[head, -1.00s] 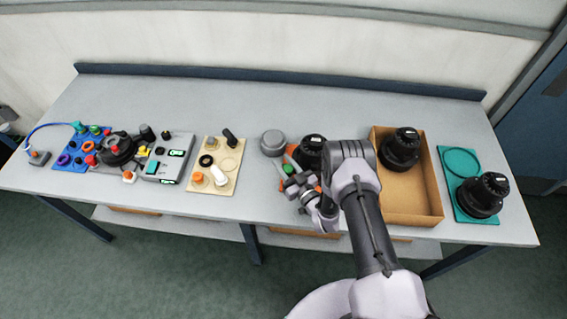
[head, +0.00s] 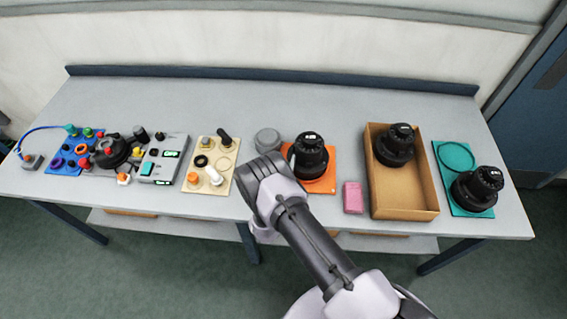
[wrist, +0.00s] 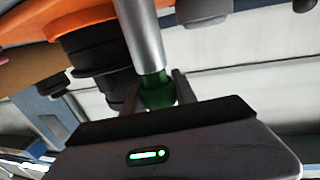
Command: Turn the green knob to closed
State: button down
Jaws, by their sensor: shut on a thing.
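A small green knob (head: 88,132) appears on the blue board (head: 63,167) at the far left of the bench; its setting is too small to read. In the wrist view my gripper (wrist: 156,90) is shut on a green piece (wrist: 156,92) with a silver cylinder (wrist: 138,30) running out from it. I cannot tell whether this piece is a loose tool. In the head view my fingers and the held piece are hidden behind my arm, which is well to the right of the blue board.
Left of my arm is a cream board (head: 229,152) with several fittings. A grey can (head: 267,140) and a black canister (head: 310,152) on an orange board (head: 330,177) stand behind it. A pink block (head: 353,198), a cardboard box (head: 427,210) and a teal board (head: 456,157) are to the right.

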jog(key=m+h+b, duration=0.1)
jog(key=m+g+h+b, duration=0.1)
jog(key=h+b, duration=0.1)
jog(key=h, duration=0.1)
jog(key=shift+s+d+f+m, duration=0.1)
jog(key=shift+d+f+m, duration=0.15)
jog(key=shift+m, duration=0.15)
jog(key=shift+s+d+r+m+g+h+b, duration=0.1)
jog(key=shift+d+r+m+g+h+b, duration=0.1)
jog(key=shift+m+g+h+b, duration=0.65)
jog(key=c, duration=1)
grip_release()
jog(key=v, duration=1.7)
jog(key=shift+f, duration=0.2)
